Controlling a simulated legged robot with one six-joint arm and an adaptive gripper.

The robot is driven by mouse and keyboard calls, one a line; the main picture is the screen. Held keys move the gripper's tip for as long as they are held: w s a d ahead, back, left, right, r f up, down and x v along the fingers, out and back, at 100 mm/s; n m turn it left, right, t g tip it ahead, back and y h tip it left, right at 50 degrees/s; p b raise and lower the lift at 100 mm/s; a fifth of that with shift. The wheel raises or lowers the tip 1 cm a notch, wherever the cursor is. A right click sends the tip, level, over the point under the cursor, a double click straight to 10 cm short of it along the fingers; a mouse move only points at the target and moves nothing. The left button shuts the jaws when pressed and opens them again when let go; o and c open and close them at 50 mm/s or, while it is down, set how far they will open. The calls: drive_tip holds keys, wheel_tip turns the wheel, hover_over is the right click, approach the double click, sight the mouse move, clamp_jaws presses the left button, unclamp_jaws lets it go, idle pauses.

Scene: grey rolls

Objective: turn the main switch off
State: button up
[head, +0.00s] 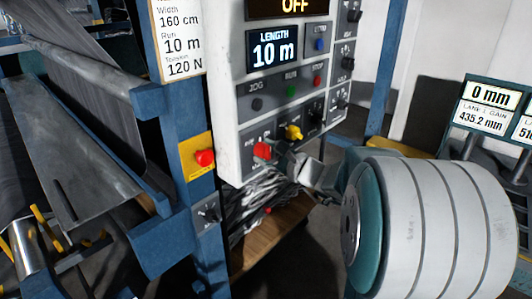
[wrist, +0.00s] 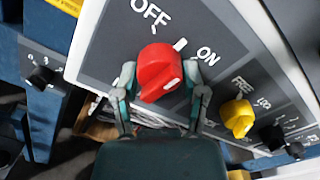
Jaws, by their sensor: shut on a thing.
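The red main switch knob (head: 262,151) is low on the grey control panel, and it shows large in the wrist view (wrist: 158,68). The printed OFF is up and left of it, and ON is to its right. A white mark shows on the knob's lower right face, and a white line is on the panel just above right. My gripper (wrist: 160,76) is shut on the knob, one finger on each side. In the head view my gripper (head: 277,158) reaches the knob from the right, and its fingers are partly hidden.
A yellow knob (wrist: 237,117) is close to the right of the red one, with black knobs (wrist: 272,136) beyond. A red button on a yellow plate (head: 204,158) is on the blue post at left. The panel's top display (head: 293,6) reads OFF.

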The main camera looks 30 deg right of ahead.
drive_tip(key=n, duration=0.5)
drive_tip(key=shift+n, duration=2.6)
drive_tip(key=o, duration=1.2)
drive_tip(key=shift+c, duration=0.2)
drive_tip(key=shift+a, duration=0.1)
